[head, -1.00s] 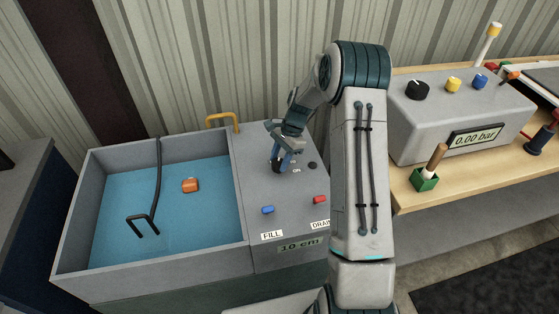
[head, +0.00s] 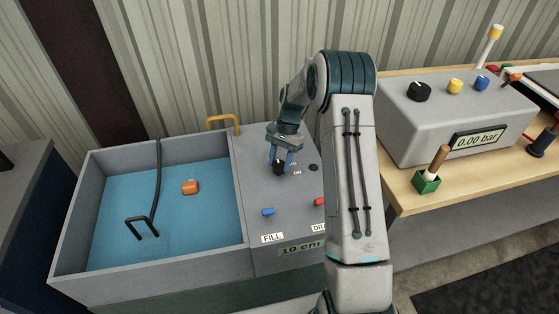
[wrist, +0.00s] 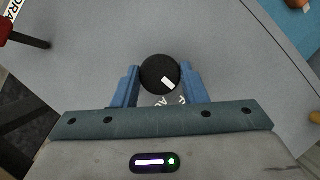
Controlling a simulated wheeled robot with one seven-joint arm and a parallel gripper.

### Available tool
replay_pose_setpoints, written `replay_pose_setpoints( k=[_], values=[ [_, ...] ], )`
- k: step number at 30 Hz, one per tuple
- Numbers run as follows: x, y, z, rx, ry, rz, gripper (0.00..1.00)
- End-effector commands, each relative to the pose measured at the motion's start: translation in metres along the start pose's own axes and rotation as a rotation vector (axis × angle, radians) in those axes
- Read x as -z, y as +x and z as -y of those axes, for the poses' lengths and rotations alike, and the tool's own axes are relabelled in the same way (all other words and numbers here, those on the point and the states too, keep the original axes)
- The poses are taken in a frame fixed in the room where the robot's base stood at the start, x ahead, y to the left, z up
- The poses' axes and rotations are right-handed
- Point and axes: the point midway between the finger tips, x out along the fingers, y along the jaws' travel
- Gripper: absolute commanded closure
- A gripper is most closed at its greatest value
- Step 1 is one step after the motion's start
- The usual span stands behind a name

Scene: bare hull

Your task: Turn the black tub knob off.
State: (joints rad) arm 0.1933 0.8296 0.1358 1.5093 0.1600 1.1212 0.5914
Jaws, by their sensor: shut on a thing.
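The black tub knob (head: 279,168) stands on the grey panel at the right of the tub, beside an ON label (head: 297,172). In the wrist view the black knob (wrist: 160,75) is round, with a white mark on its lower right side. My gripper (head: 281,160) points down at the knob. Its blue fingers (wrist: 160,83) are on either side of the knob and shut on it. The lettering below the knob in the wrist view is partly hidden.
The tub (head: 90,205) holds blue water, an orange block (head: 190,187) and a black bent rod (head: 155,190). A blue switch (head: 267,212) and a red switch (head: 319,202) sit nearer on the panel. A yellow handle (head: 222,118) stands behind.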

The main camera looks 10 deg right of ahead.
Motion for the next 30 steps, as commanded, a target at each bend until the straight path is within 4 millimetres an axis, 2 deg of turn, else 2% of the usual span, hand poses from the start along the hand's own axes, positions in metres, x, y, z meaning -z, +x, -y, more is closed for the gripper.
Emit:
replay_pose_setpoints(
  k=[6,7,9,20,23,30],
  values=[
    [0.001,-0.002,0.001,0.002,-0.002,-0.004,0.84],
    [0.0,-0.002,0.001,0.002,-0.002,-0.003,0.53],
    [0.0,-0.001,0.001,0.002,-0.001,-0.003,0.39],
    [0.001,-0.006,0.001,0.002,0.0,-0.002,0.39],
    [0.001,-0.018,0.001,0.003,0.0,-0.004,0.39],
    [0.001,-0.073,0.001,0.005,0.0,-0.006,0.39]
  ],
)
